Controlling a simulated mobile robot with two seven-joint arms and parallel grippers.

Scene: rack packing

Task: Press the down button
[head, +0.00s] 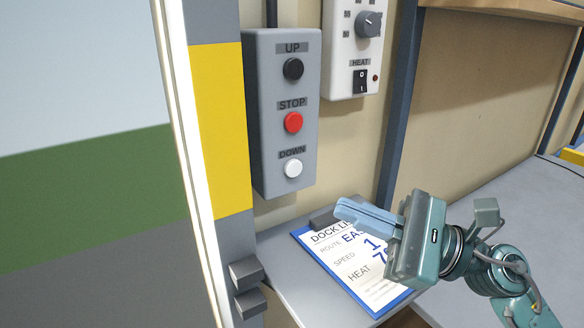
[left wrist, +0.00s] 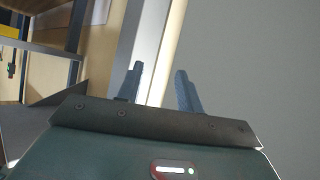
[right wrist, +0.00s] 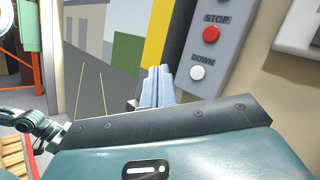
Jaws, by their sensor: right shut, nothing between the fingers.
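The white DOWN button (head: 293,168) is the lowest on a grey control box (head: 262,130), under the red STOP button (head: 293,122) and the black UP button (head: 293,69). My right gripper (head: 340,207) is shut and empty, right of and below the DOWN button, in front of a clipboard, and apart from the box.
A white heat panel (head: 352,50) with a knob and switch hangs right of the box. A blue clipboard (head: 335,262) lies on a grey shelf below. A yellow-and-grey post (head: 220,130) stands left of the box. A grey bench (head: 500,215) is at right.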

